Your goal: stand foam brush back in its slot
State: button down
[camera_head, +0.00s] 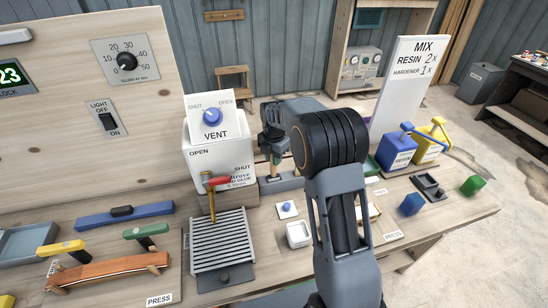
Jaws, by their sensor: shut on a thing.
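My gripper (270,152) points down behind the raised joint of my arm, just right of the white vent box. It is shut on the foam brush (275,172), of which only a short tan piece shows below the fingers. A grey slotted holder (270,187) stands on the bench right under it. The brush's lower end is at the holder, but I cannot tell whether it is inside a slot or just above it. My arm hides the holder's right side.
A ribbed grey rack (218,245), a white cup (299,234) and a blue knob (286,208) are nearer. Blue (400,150) and yellow (432,140) containers stand right.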

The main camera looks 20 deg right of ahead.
jog(key=shift+f+b, duration=0.95)
jog(key=shift+f, duration=0.6)
jog(key=shift+c, duration=1.6)
grip_release()
jog(key=shift+r, duration=0.1)
jog(key=shift+r+p, duration=3.25)
jog(key=shift+r, duration=1.3)
